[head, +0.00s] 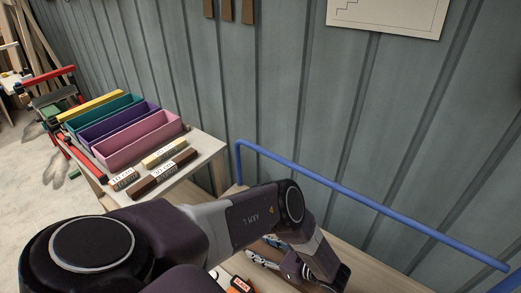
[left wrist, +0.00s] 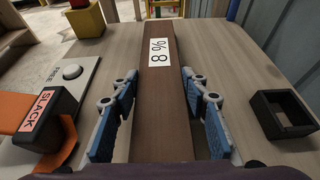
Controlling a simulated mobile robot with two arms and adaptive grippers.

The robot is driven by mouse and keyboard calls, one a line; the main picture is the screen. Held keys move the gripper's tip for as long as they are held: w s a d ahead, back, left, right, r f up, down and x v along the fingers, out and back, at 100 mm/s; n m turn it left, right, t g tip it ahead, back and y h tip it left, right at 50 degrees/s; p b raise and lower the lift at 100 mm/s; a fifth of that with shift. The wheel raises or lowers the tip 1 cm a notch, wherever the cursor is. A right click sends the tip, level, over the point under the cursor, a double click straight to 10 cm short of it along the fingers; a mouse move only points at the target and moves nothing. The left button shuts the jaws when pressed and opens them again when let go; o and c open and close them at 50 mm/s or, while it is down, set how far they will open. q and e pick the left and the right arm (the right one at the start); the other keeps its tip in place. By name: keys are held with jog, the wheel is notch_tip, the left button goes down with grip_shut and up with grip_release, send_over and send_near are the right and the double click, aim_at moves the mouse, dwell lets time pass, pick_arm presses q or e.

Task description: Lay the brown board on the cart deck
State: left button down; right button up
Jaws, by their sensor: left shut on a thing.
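The brown board (left wrist: 158,100) with a white label marked "% 8" runs lengthwise through the middle of the left wrist view. My left gripper (left wrist: 158,82) has its blue-padded fingers on both sides of the board and is shut on it. The cart deck (left wrist: 225,62) is the pale wood surface beneath; I cannot tell whether the board touches it. In the head view the deck (head: 352,258) shows behind my left arm, inside a blue rail (head: 350,193). My arm hides the board there. My right gripper is not in view.
An orange clamp-like piece marked SLACK (left wrist: 45,115) lies left of the board. A black open box (left wrist: 283,115) stands to the right. In the head view, a table at left holds pink (head: 140,142), purple and teal bins and several short labelled blocks. A grey wall stands behind.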

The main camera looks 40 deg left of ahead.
pick_arm(q)
jog(key=c, duration=1.1)
grip_release()
jog(key=shift+c, duration=0.2)
jog(key=b+v, duration=0.1)
jog(key=v, duration=1.1)
jog(key=shift+r, duration=0.15)
